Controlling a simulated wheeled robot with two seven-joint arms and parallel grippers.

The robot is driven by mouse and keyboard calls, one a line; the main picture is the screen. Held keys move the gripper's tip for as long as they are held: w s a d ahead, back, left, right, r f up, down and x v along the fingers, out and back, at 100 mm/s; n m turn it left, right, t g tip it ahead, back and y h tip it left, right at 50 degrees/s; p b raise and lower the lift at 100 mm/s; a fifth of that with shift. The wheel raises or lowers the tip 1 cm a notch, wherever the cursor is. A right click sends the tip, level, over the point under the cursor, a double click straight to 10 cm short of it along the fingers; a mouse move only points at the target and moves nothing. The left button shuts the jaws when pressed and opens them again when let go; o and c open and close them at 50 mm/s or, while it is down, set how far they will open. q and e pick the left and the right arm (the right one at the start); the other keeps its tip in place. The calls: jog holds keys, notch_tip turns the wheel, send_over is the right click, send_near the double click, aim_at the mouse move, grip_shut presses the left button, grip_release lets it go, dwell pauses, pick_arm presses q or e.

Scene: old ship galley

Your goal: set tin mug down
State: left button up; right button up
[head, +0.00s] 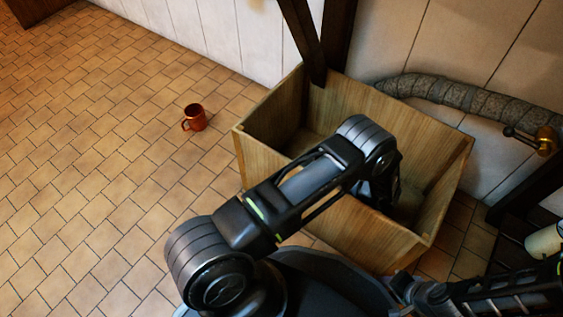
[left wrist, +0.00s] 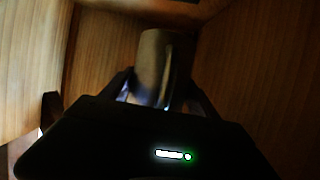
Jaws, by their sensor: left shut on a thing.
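The tin mug (left wrist: 163,65) shows in the left wrist view as a dim grey-brown cylinder with its handle towards the camera. My left gripper (left wrist: 160,92) is shut on it, one finger on each side. Wooden walls surround it, inside the wooden crate (head: 260,152). In the head view my left arm reaches over the crate's near wall and down into it, and the arm hides the mug. I cannot tell whether the mug touches the crate's bottom. My right gripper is not in view; only part of my right arm shows at the lower right.
An orange-red mug (head: 194,117) stands on the tiled floor (head: 100,150) left of the crate. A dark post (head: 338,35) rises at the crate's back corner. A wrapped pipe (head: 455,97) with a brass valve (head: 545,141) runs behind it. A pale cylinder (head: 545,240) is at right.

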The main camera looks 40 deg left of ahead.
pick_arm(q)
jog(key=a+f+p, duration=0.1)
jog(key=a+f, duration=0.1)
jog(key=a, duration=1.1)
jog(key=shift+p, duration=0.3)
jog(key=shift+s, duration=0.1)
notch_tip(320, 180, down, 5)
jog(key=b, duration=0.3)
jog(key=shift+r, duration=0.15)
jog(key=shift+a, duration=0.2)
jog(key=shift+f, duration=0.65)
